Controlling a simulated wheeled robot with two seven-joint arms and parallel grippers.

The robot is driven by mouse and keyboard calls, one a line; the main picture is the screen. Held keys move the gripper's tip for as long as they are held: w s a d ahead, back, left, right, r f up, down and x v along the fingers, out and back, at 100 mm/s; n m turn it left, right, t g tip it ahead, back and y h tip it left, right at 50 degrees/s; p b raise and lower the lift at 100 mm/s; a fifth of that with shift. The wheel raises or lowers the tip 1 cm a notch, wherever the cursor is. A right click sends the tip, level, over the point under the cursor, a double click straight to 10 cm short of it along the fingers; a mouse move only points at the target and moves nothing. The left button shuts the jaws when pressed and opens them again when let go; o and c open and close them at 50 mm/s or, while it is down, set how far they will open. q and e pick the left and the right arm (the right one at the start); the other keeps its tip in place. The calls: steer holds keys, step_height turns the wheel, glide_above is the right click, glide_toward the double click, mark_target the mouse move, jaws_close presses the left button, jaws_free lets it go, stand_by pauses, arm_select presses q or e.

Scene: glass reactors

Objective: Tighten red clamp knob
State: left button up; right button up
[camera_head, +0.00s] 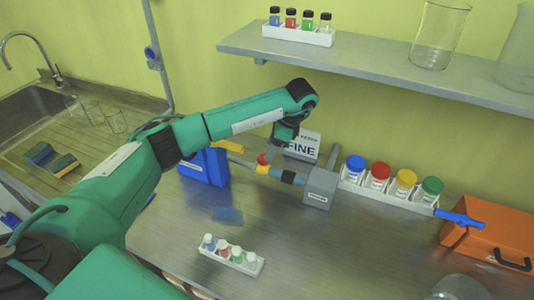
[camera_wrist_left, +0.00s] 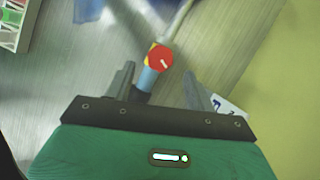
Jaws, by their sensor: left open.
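The red clamp knob (camera_head: 262,158) sits on a thin horizontal rod assembly with yellow, blue and dark sections, left of a grey block (camera_head: 319,187). In the left wrist view the red knob (camera_wrist_left: 160,57) is round with a short white mark, seen face on. My left gripper (camera_wrist_left: 158,82) is open, its two grey fingers apart and empty. The knob appears just beyond the fingertips, nearer the left finger; I see no contact. In the head view my left gripper (camera_head: 280,150) points down close to the knob, its fingers mostly hidden. My right gripper is not in view.
A blue box (camera_head: 204,167) stands left of the knob. A rack of large coloured-cap bottles (camera_head: 388,200) and an orange case (camera_head: 490,235) stand right. A small vial rack (camera_head: 230,258) is in front. A shelf (camera_head: 380,68) with glassware runs above. Bare bench surrounds the small rack.

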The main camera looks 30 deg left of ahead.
arm_select(q)
steer(key=shift+x, duration=2.05)
steer(key=c, duration=1)
steer(key=shift+s+f+m+t+b, duration=0.15)
steer(key=shift+m+t+b, duration=0.35)
steer(key=shift+m+b, duration=0.85)
steer(key=m+t+b, duration=0.1)
steer(key=m+b, duration=0.3)
steer(key=m+t+b, duration=0.1)
steer(key=m+b, duration=0.1)
steer(key=b, duration=0.1)
steer(key=shift+s+m+t, duration=0.25)
steer(key=shift+t, duration=0.05)
steer(key=shift+m+b, duration=0.5)
steer(key=shift+b, duration=0.1)
steer(key=shift+m+t+b, duration=0.3)
steer(key=shift+m+b, duration=0.05)
steer(key=shift+m, duration=0.05)
steer(key=shift+h, duration=0.3)
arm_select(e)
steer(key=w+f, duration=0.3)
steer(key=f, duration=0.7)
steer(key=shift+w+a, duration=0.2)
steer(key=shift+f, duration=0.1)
